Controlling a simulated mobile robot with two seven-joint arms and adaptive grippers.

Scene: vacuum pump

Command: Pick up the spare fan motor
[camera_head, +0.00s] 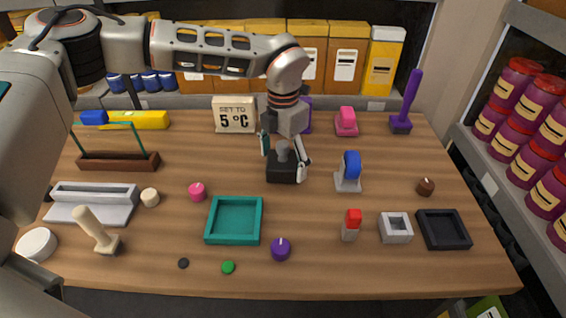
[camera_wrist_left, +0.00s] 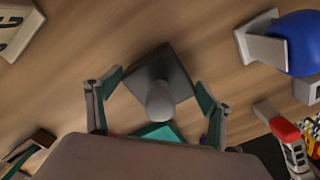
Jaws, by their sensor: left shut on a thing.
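A dark square block with a grey rounded knob on top (camera_head: 282,172) stands upright on the wooden table, near the middle. No label shows whether it is the spare fan motor. My left gripper (camera_head: 284,157) comes down over it from above, one finger on each side, shut on it. In the left wrist view the block (camera_wrist_left: 176,68) lies between the two teal-padded fingers of the gripper (camera_wrist_left: 159,92), knob towards the camera. The exact contact is hard to see. The block appears to rest on the table. My right gripper is not in view.
A "5 °C" sign (camera_head: 234,115) stands behind left. A blue-topped white-based item (camera_head: 348,172) stands close on the right. A teal tray (camera_head: 208,222) lies in front. A dark tray (camera_head: 462,244) is at front right. Bare table (camera_head: 315,205) shows in front of the block.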

